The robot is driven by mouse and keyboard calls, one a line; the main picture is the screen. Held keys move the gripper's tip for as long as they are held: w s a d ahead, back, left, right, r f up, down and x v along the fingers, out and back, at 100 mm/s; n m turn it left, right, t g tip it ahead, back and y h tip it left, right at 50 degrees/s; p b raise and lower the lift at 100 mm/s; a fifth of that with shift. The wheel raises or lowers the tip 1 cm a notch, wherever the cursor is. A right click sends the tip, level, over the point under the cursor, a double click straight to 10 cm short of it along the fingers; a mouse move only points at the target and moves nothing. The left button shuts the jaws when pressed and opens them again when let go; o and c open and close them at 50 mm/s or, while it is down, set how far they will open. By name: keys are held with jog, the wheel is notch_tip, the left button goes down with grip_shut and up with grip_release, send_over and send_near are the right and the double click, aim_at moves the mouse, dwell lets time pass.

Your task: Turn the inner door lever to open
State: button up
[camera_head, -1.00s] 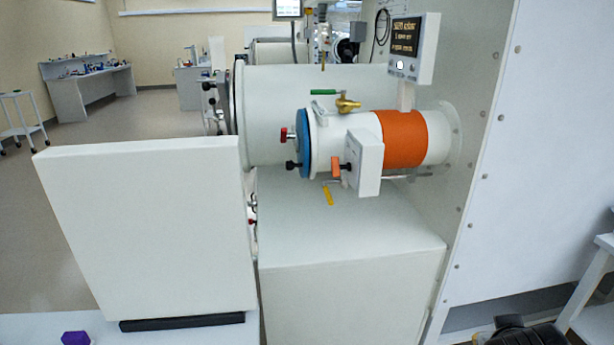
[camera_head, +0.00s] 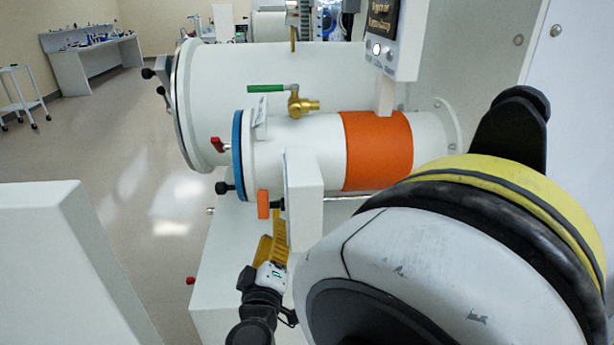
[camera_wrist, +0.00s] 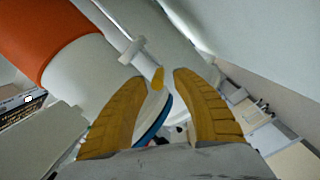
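A small white antechamber cylinder (camera_head: 320,143) with an orange band (camera_head: 377,150) and blue-rimmed door (camera_head: 238,155) carries several handles. In the wrist view a lever with a yellow tip (camera_wrist: 157,78) hangs from the cylinder's underside; I take it as the task's lever, though no label shows. My gripper (camera_wrist: 160,85) is open, its yellow ribbed fingers on either side of the yellow tip, with gaps visible. In the head view my gripper (camera_head: 272,240) is below the cylinder beside the white box (camera_head: 303,200); I cannot pick out the lever there.
An orange handle (camera_head: 263,204), a red handle (camera_head: 217,145) and a green-handled brass valve (camera_head: 298,103) are near the cylinder. A larger cylinder (camera_head: 260,70) lies behind. A white panel (camera_head: 60,270) stands at left front. Open floor (camera_head: 130,180) lies left.

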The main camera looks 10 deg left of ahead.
aim_at(279, 214)
jog(key=w, duration=0.2)
jog(key=w+b, duration=0.1)
jog(key=w, duration=0.4)
jog(key=shift+w+a+b, duration=0.15)
jog(key=shift+a+b, duration=0.15)
grip_shut()
